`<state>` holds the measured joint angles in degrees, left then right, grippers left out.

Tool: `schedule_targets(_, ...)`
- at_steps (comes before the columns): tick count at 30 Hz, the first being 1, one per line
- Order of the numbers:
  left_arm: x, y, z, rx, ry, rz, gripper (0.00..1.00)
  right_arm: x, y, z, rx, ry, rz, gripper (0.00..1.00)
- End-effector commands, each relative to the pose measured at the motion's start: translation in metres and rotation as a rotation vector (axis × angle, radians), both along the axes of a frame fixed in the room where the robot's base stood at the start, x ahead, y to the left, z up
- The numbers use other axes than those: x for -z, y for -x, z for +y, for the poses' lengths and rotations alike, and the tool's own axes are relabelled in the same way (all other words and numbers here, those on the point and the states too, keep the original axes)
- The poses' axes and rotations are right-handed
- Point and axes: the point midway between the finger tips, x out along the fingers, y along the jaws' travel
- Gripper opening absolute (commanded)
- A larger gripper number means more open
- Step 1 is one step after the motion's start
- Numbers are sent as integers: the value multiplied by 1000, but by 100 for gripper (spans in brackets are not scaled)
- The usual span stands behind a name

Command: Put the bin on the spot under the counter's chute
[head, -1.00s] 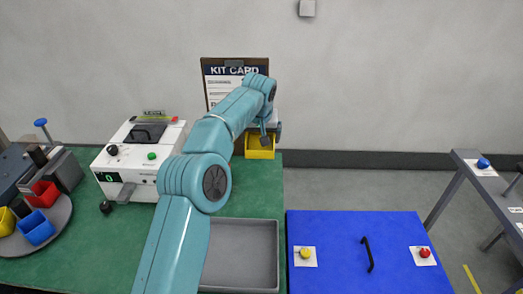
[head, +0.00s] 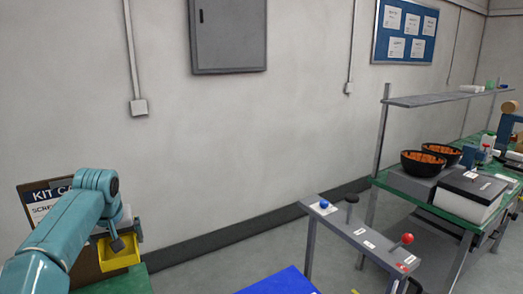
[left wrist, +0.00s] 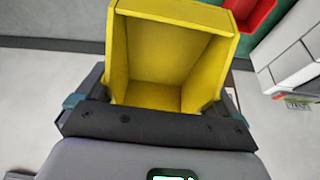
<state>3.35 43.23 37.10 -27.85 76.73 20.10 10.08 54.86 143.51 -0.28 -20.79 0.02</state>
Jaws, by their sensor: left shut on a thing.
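The yellow bin (head: 120,260) is at the lower left of the head view, held by my left gripper (head: 117,243). In the left wrist view the bin (left wrist: 165,60) sits between the two fingers, its open inside facing the camera and looking empty. My left gripper is shut on it. The counter and its chute do not show in the head view now. A white body (left wrist: 295,55) at the right edge of the left wrist view is only partly seen, and I cannot tell what it is. My right gripper is not in view.
A kit card board (head: 35,205) stands behind my left arm. A green table (head: 122,284) and a blue mat (head: 283,283) show at the bottom. A grey stand (head: 362,238) with coloured knobs and a green bench with black bowls (head: 423,163) are at the right. A red bin (left wrist: 262,14) shows in the left wrist view.

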Motion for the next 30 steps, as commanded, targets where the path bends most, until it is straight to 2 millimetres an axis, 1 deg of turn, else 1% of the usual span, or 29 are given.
schedule_targets(1, -2, 3, -6, 14, 0, 0, 63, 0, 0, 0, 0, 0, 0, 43)
schedule_targets(6, -2, 16, -30, 83, 0, 1, 63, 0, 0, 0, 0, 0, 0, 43)
schedule_targets(8, 1, 24, -42, 116, 0, 1, 63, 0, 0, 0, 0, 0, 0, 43)
schedule_targets(11, 10, 40, -65, 182, 0, 1, 63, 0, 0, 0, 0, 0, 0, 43)
schedule_targets(14, 26, 60, -88, 253, 0, 0, 63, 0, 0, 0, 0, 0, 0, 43)
schedule_targets(18, 57, 93, -117, 350, 0, 1, 63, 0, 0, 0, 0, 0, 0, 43)
schedule_targets(21, 81, 116, -134, 405, 0, 2, 63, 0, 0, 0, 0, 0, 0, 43)
schedule_targets(24, 102, 133, -144, 442, 0, 2, 63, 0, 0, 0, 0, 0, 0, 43)
schedule_targets(28, 123, 146, -156, 473, 0, 1, 63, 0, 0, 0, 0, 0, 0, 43)
schedule_targets(29, 127, 147, -160, 477, 0, 1, 63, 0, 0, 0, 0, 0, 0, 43)
schedule_targets(30, 127, 143, -162, 471, -3, -1, 63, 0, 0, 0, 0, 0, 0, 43)
